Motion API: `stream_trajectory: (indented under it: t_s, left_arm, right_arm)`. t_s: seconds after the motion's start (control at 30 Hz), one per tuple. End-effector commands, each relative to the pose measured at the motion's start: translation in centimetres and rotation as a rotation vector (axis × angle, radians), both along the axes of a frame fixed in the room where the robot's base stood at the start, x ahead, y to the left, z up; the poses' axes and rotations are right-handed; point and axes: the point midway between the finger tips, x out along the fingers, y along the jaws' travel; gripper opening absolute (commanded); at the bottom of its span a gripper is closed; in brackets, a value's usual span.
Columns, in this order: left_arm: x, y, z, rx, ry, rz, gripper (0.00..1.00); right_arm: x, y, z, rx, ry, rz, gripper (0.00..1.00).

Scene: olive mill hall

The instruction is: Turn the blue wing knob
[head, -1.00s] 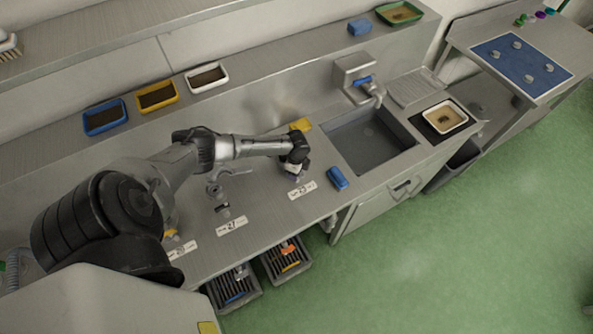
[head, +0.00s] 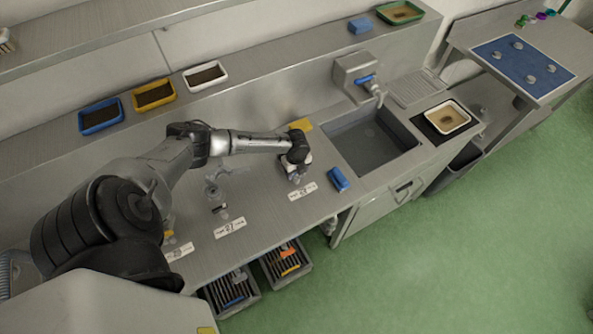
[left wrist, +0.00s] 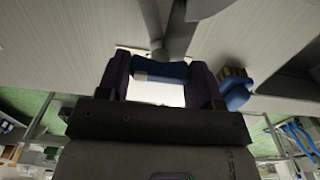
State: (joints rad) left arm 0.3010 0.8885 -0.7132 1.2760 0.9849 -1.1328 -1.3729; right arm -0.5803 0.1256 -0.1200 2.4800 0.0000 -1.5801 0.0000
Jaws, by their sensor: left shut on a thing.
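My left gripper (head: 296,174) is at the counter fitting behind the rightmost white number label (head: 302,191). The left wrist view shows its two dark fingers (left wrist: 160,78) on either side of the blue wing knob (left wrist: 160,71), shut on it. The knob lies crosswise between the fingers, in front of a grey metal stem (left wrist: 178,38). In the head view my gripper hides the knob. My right gripper is in neither view.
A blue brush (head: 339,179) lies just right of my gripper. Another metal tap (head: 217,188) stands to its left. A sink (head: 370,140) with a blue-handled tap (head: 366,79) is further right. Grey crates (head: 286,262) sit below the counter's front edge.

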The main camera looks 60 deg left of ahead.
Motion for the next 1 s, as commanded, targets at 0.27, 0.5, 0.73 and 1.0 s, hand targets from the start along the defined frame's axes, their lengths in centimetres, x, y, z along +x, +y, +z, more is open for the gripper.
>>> stream_trajectory:
  t_s: [0.27,0.5,0.73,1.0]
  left_arm:
    - [0.05,-0.06,0.1,-0.002,-0.001,-0.023,0.36]
    - [0.05,-0.06,0.1,-0.001,-0.001,-0.024,0.36]
    - [0.04,-0.03,0.07,-0.001,-0.001,-0.022,0.78]
    - [0.02,-0.01,0.03,0.0,0.0,-0.021,0.85]
  right_arm:
    - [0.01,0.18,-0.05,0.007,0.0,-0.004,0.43]
    - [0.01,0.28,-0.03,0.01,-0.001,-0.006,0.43]
    - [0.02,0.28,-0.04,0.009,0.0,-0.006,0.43]
    - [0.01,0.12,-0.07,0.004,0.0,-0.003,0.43]
